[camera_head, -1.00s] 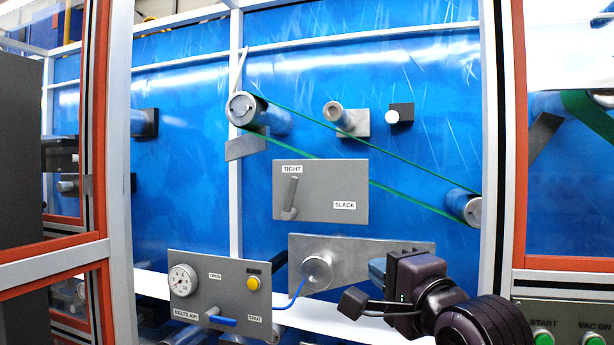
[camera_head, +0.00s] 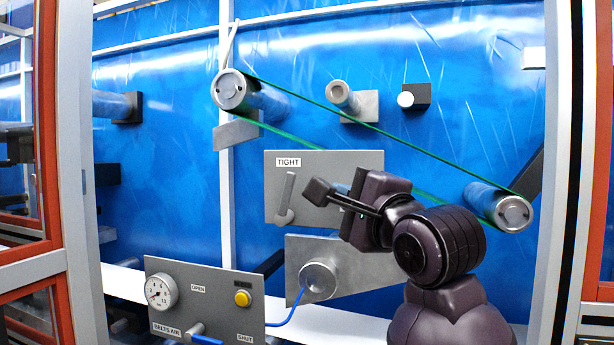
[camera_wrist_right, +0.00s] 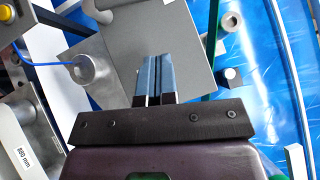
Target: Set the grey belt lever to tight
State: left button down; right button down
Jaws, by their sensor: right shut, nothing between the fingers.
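The grey belt lever (camera_head: 286,196) stands on a grey plate (camera_head: 352,162) in the head view. It points up, leaning slightly right, with its free end just below the TIGHT label (camera_head: 288,162). My right gripper (camera_head: 342,188) is right of the lever, in front of the plate, and covers the place of the SLACK label. In the right wrist view my right gripper (camera_wrist_right: 154,68) has its bluish fingers together and empty, pointing at the grey plate (camera_wrist_right: 165,38). A grey part at that view's top edge may be the lever, but it is cut off. My left gripper is not in view.
A green belt (camera_head: 370,126) runs between rollers above and right of the plate. Below are a round metal hub (camera_head: 318,280) with a blue hose and the BELTS AIR panel (camera_head: 215,298) with gauge and yellow button. White frame posts stand at both sides.

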aim_at(289, 199)
pick_arm(q)
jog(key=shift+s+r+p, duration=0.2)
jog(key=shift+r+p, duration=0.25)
jog(key=shift+p, duration=0.5)
pick_arm(e)
jog(key=shift+w+a+r, duration=0.3)
jog(key=shift+w+a, duration=0.55)
jog(key=shift+a, duration=0.1)
jog(key=shift+w+a+r, duration=0.3)
jog(key=shift+w+a, duration=0.6)
jog(key=shift+w+a+r, duration=0.3)
jog(key=shift+w+a, duration=0.55)
jog(key=shift+a, duration=0.1)
jog(key=shift+w+a+r+n+g, duration=0.15)
jog(key=shift+a+r+n+g, duration=0.25)
jog(key=shift+a+n+g, duration=0.15)
jog(key=shift+w+a+r+n+g+h, duration=0.2)
jog(key=shift+a+n+g+h, duration=0.2)
jog(key=shift+a+n+g, duration=0.2)
jog(key=shift+d, duration=0.15)
